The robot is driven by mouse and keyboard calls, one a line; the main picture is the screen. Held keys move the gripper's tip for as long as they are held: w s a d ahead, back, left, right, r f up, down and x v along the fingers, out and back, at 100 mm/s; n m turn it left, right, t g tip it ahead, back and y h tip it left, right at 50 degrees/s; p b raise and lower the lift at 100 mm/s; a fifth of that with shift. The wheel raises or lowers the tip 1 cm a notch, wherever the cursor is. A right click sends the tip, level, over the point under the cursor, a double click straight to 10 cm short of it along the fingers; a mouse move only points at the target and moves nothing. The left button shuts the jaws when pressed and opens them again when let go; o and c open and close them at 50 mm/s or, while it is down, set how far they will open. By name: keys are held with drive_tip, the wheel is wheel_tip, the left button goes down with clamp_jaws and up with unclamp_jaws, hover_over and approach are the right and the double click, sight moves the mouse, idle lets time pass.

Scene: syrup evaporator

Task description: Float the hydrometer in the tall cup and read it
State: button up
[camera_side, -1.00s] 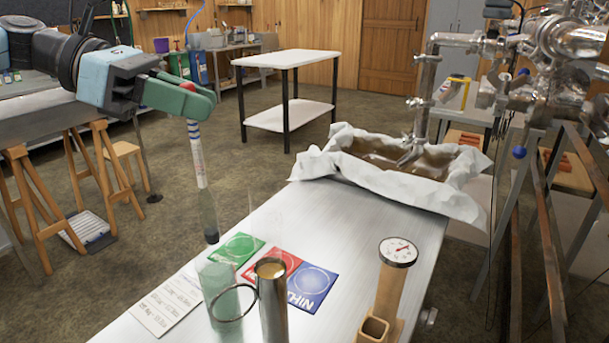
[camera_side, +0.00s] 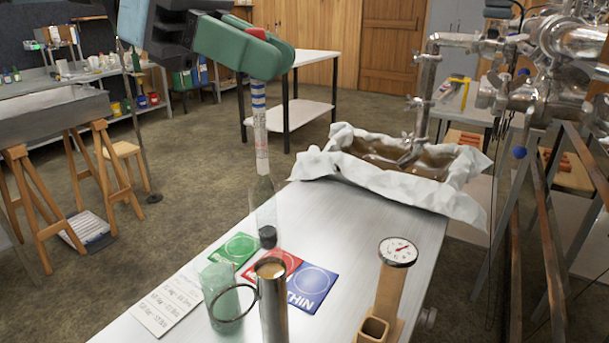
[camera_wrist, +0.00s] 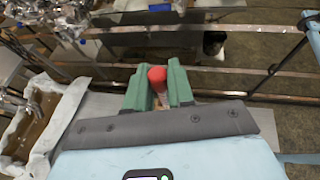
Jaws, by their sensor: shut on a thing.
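My gripper (camera_side: 262,62) is shut on the top of the hydrometer (camera_side: 261,150), a glass stem with blue bands, a paper scale and a dark weighted bulb. It hangs upright, its bulb just above and slightly left of the tall metal cup (camera_side: 273,305) in the side view. The cup stands upright with amber liquid at its mouth. Whether the bulb is directly over the mouth I cannot tell. In the wrist view the green fingers of my gripper (camera_wrist: 158,88) close around a red tip (camera_wrist: 157,76); the stem below is mostly hidden.
A greenish glass mug (camera_side: 221,295) stands left of the cup. A dial thermometer on a wooden stand (camera_side: 391,285) is at right.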

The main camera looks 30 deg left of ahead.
sight(256, 210)
drive_tip(key=shift+f, duration=8.45)
drive_tip(key=o, duration=0.9)
drive_tip(key=shift+o, duration=0.3)
drive_tip(key=o, duration=0.8)
drive_tip(key=shift+c, duration=0.2)
drive_tip(key=v, duration=0.7)
drive_tip(key=shift+a, duration=0.25)
